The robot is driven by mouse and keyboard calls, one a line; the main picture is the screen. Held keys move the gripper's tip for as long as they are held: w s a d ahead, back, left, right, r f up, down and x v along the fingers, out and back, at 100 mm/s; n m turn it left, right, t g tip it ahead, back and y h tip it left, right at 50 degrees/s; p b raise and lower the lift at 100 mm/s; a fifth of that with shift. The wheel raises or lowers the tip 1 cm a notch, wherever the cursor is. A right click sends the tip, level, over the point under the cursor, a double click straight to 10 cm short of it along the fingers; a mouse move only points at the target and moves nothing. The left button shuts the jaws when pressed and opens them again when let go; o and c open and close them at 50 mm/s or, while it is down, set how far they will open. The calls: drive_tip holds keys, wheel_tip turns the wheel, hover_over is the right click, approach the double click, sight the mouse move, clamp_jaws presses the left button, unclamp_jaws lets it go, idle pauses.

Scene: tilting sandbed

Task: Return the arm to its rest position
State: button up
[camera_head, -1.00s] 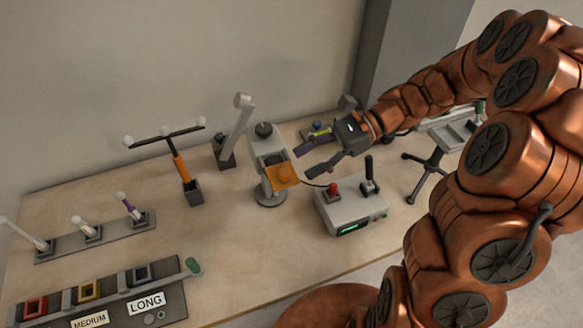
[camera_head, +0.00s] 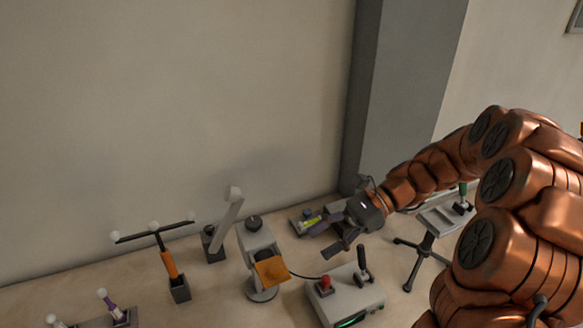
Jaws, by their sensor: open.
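My arm is copper-coloured and reaches in from the right of the head view. My gripper (camera_head: 334,233) is dark grey and open, with nothing between its fingers. It hangs above the back right of the table, over the grey control box and partly in front of a small tray with a yellow-green item (camera_head: 311,222). It looks apart from the things around it. The lower part of the arm is cut off by the picture's edge.
A control box (camera_head: 338,300) with a red button and black lever stands below the gripper. Left of it are a grey device with an orange plate (camera_head: 271,270), a white lever (camera_head: 228,222) and an orange-handled T-stand (camera_head: 168,262). A tripod stand (camera_head: 424,255) is at right, a grey pillar (camera_head: 410,90) behind.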

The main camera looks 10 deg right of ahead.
drive_tip(key=s+a+n+g+h, duration=0.2)
drive_tip(key=s+a+n+h, duration=0.2)
drive_tip(key=s+n+h, duration=0.65)
drive_tip(key=s+d+f+n+t+h, duration=0.2)
drive_tip(key=s+d, duration=0.5)
drive_tip(key=s, duration=0.4)
drive_tip(key=shift+s+n+t+h, duration=0.35)
drive_tip(key=shift+n+t, duration=0.25)
drive_tip(key=shift+n, duration=0.75)
